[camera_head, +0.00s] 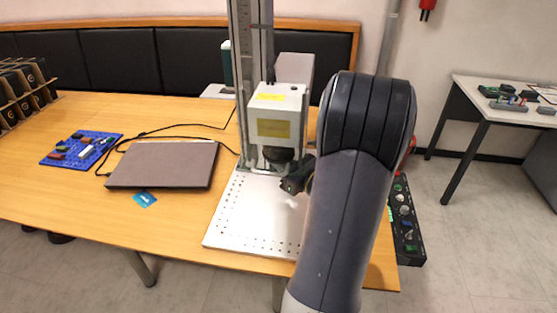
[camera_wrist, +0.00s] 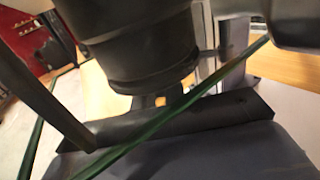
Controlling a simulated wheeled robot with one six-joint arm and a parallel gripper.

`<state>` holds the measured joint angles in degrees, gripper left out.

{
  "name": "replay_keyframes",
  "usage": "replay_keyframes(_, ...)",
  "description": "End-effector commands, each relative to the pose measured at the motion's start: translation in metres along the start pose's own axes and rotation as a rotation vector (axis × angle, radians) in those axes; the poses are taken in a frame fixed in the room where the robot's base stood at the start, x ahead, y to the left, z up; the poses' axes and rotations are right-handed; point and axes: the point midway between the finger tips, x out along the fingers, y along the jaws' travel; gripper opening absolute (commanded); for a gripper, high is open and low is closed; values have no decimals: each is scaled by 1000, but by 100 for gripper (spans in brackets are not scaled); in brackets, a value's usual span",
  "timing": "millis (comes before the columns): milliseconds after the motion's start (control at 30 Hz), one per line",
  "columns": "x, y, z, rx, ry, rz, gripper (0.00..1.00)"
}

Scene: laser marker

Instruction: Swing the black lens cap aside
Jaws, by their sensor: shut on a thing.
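The black lens cap (camera_wrist: 155,80) shows in the wrist view as a dark disc at the lower end of the black lens barrel (camera_wrist: 140,42). A short arm seems to join it to a small dark post on its right. In the head view the dark lens end (camera_head: 278,155) hangs below the white laser head (camera_head: 282,115); cap and lens are hard to tell apart there. My gripper (camera_head: 293,183) is just below and right of it, beside the lens. It is shut on the cap's lower part, and the exact contact is mostly hidden.
A bright metal base plate (camera_head: 240,215) lies under the lens. A closed laptop (camera_head: 163,165), a blue board with small parts (camera_head: 75,152) and cables are on the table to the left. A black control strip (camera_head: 404,220) is right of my arm. The column (camera_head: 252,50) stands behind.

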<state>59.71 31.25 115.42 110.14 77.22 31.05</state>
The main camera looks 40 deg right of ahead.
Motion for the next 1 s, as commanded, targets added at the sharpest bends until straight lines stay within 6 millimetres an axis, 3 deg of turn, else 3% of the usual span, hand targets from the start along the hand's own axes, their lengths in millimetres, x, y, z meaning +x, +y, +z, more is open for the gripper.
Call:
replay_keyframes(333, 8, -2, -1, -1, -2, -123, 0)
replay_keyframes(667, 8, -3, 0, 0, -1, -135, 0)
replay_keyframes(700, 8, -3, 0, 0, -1, -135, 15)
replay_keyframes(900, 8, -3, 0, 0, -1, -134, 30)
replay_keyframes(1000, 8, -3, 0, 0, -1, -134, 30)
